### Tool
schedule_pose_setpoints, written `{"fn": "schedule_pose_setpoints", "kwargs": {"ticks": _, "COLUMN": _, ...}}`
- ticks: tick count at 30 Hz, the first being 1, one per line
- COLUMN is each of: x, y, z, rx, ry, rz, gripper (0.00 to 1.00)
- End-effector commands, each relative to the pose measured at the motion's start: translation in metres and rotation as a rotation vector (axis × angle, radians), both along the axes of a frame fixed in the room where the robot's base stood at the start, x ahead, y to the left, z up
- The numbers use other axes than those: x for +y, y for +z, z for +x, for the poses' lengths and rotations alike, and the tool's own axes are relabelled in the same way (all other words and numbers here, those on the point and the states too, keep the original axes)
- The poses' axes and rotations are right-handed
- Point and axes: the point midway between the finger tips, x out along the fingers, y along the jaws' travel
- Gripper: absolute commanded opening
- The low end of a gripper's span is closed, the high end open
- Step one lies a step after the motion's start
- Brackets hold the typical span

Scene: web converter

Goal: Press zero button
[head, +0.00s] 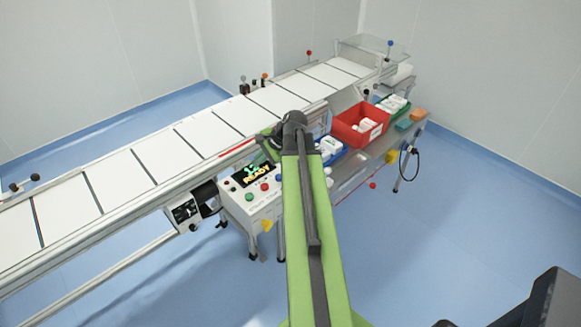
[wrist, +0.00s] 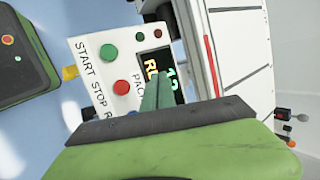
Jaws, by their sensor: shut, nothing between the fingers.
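The white control panel (head: 236,208) stands below the conveyor in the head view, with a lit display (head: 254,172) reading READY. In the wrist view the panel (wrist: 127,62) shows a large green button (wrist: 109,51) by START and a large red button (wrist: 122,87) by STOP. A small green button (wrist: 112,37) and a small red button (wrist: 139,37) sit nearer the display (wrist: 155,62). No zero label is readable; my gripper hides part of the panel. My gripper (wrist: 162,80) is shut and empty, overlapping the display in view; contact cannot be told.
The conveyor (head: 160,155) runs diagonally behind the panel. A red bin (head: 349,130) and a blue bin (head: 333,157) with white items stand right of my arm. A dark box (head: 185,211) with a knob hangs left of the panel. The blue floor in front is clear.

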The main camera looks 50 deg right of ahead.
Motion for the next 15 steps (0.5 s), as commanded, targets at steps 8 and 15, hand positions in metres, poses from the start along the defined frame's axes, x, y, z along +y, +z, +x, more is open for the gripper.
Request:
{"fn": "schedule_pose_setpoints", "kwargs": {"ticks": 8, "x": -0.120, "y": 0.035, "z": -0.046, "rx": -0.116, "ry": -0.451, "rz": 0.218, "gripper": 0.00}}
{"fn": "schedule_pose_setpoints", "kwargs": {"ticks": 15, "x": -0.135, "y": 0.039, "z": -0.054, "rx": -0.135, "ry": -0.513, "rz": 0.253, "gripper": 0.00}}
